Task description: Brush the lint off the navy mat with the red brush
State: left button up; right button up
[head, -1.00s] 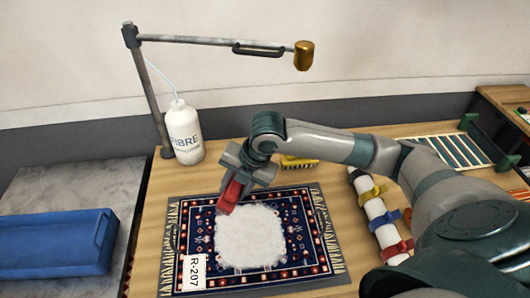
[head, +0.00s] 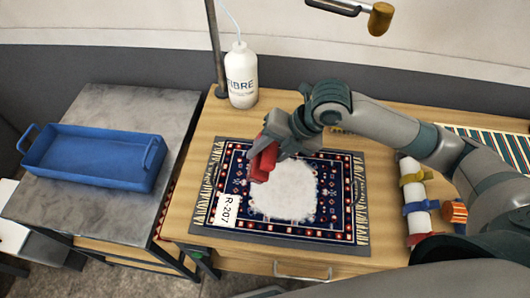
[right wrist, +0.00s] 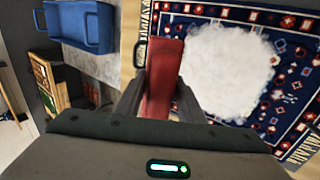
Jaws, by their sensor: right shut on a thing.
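The navy mat (head: 334,207) is a patterned rug with fringed ends, lying flat on the wooden table. A white patch of lint (head: 285,193) covers much of its middle. My right gripper (head: 276,146) is shut on the red brush (head: 262,163), over the far left part of the mat, beside the lint's upper left edge. In the right wrist view the brush (right wrist: 164,75) sticks out between the fingers, with the lint (right wrist: 228,70) to its right. I cannot tell whether the brush touches the mat. My left gripper is out of view.
A white label reading R-207 (head: 229,209) lies at the mat's near left. A white bottle (head: 241,76) stands behind the mat beside a lamp post. A blue tray (head: 95,157) sits on the grey table to the left. A strapped white roll (head: 415,200) lies right of the mat.

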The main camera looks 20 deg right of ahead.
jog(key=shift+f+b, duration=1.95)
jog(key=shift+f, duration=0.3)
jog(key=shift+w+a+r, duration=0.1)
jog(key=shift+r, duration=0.05)
